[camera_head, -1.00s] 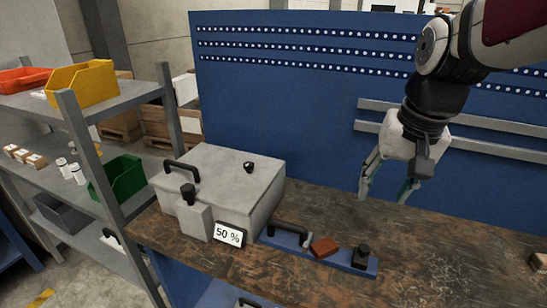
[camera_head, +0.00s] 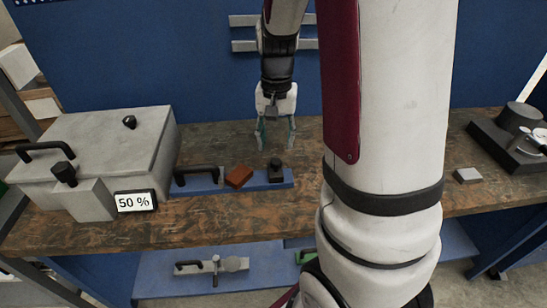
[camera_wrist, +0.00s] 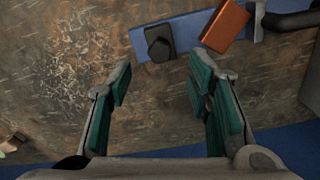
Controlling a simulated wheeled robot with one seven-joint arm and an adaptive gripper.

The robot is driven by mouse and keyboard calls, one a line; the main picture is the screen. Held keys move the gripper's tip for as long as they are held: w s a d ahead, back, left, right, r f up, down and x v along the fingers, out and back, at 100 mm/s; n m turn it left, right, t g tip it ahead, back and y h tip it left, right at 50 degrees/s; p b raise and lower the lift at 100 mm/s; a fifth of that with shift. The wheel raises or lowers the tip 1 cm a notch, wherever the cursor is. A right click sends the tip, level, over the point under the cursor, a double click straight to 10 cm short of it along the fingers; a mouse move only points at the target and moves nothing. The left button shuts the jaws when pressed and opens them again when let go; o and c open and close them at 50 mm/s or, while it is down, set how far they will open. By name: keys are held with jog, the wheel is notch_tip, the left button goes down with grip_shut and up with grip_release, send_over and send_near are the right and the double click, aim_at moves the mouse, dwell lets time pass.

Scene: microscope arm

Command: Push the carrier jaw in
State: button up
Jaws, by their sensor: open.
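The carrier is a blue bar (camera_head: 205,187) lying on the bench right of a grey box. It bears a black handle (camera_head: 196,171), a small grey upright plate, a reddish-brown block (camera_head: 239,176) and a black block with a knob (camera_head: 275,173) near its right end. I cannot tell which part is the jaw. My gripper (camera_head: 276,147) points down behind the bar's right end, open and empty, apart from the carrier. In the wrist view, the black block (camera_wrist: 158,44) lies beyond the open fingers (camera_wrist: 161,72), and the brown block (camera_wrist: 226,25) is to its right.
A blue panel (camera_head: 150,60) rises behind the bench (camera_head: 225,231). A dark device (camera_head: 510,140) and small grey block (camera_head: 468,175) are at right. My arm crosses the middle.

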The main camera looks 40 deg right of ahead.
aim_at(276, 162)
notch_tip(276, 162, down, 7)
jog(key=shift+r, duration=0.1)
dwell(0.3)
grip_shut()
